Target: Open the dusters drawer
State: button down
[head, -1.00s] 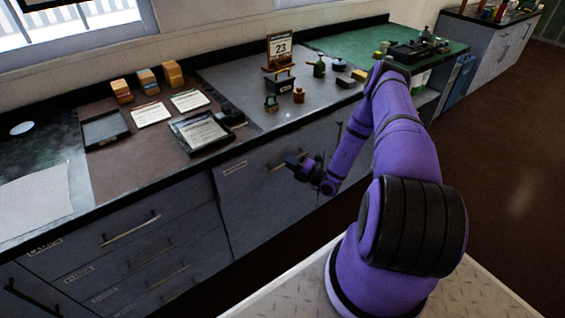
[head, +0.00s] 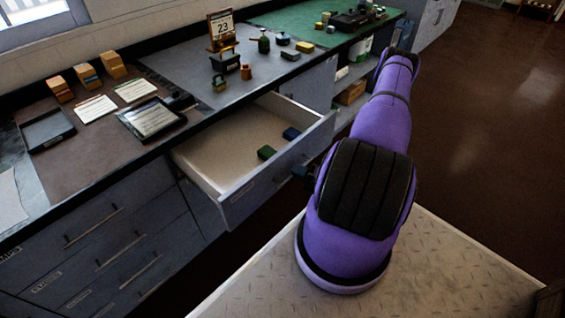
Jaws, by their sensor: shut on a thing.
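A wide grey-fronted drawer (head: 240,204) stands pulled out from under the counter, with its pale inside showing.
The counter above holds a dark tablet-like tray (head: 152,118), a calendar (head: 221,30) and several small items. Shut drawers (head: 110,240) are at the left. Open shelves (head: 350,92) are behind my arm. Brown floor is clear at the right.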

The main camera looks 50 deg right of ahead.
jog(key=shift+s+d, duration=0.1)
jog(key=shift+s, duration=2.7)
jog(key=c, duration=1.2)
grip_release()
jog(key=v, duration=1.1)
jog(key=shift+w, duration=0.1)
